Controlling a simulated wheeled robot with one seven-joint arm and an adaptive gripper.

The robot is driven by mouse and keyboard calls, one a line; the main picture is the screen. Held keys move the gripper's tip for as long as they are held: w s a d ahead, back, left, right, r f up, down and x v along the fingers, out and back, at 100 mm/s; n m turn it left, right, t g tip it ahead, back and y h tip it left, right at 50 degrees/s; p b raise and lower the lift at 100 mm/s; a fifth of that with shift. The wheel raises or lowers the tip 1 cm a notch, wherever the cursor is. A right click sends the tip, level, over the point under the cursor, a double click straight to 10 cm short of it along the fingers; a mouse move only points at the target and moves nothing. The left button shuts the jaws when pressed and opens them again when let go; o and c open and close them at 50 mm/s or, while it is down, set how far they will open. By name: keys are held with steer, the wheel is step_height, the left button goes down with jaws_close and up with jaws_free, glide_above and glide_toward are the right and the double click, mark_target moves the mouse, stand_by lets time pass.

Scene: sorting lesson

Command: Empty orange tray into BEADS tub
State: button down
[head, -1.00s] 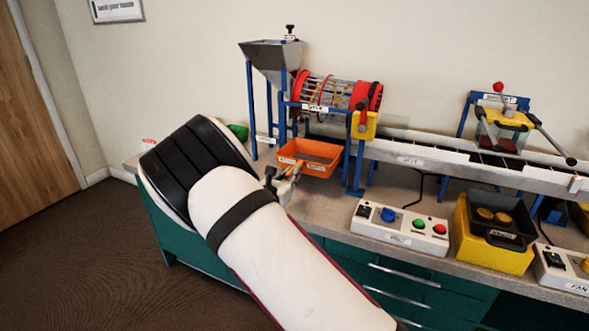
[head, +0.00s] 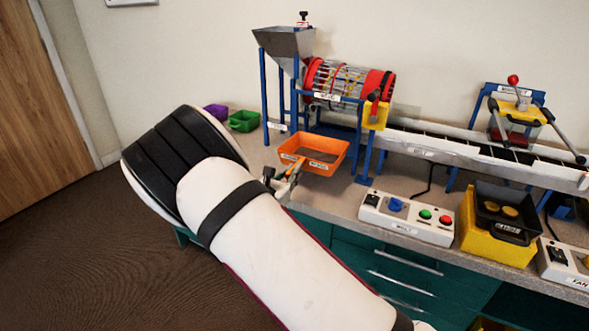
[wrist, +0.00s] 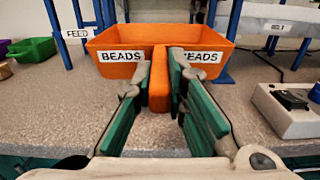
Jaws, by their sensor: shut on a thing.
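The orange tray (head: 330,166) stands under the wire drum, between the blue legs of the stand. In the wrist view the tray (wrist: 120,72) is straight ahead, with BEADS labels on its front wall and an orange handle (wrist: 159,85) towards me. My gripper (wrist: 161,80) has its green-padded fingers on both sides of this handle, closed on it. In the head view my gripper (head: 287,178) is at the tray's near side, partly hidden by my arm. I cannot tell whether the tray touches the bench. I see no separate tub with a readable BEADS label.
A green tub (head: 244,121) and a purple tub (head: 216,111) stand at the bench's left end. A control box (head: 407,219) is right of the tray. Further right, a black tray (head: 505,212) holding gold pieces sits on a yellow tub (head: 487,243).

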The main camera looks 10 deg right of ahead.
steer(key=shift+r, duration=0.1)
steer(key=shift+r+p, duration=1.85)
steer(key=shift+r, duration=1.1)
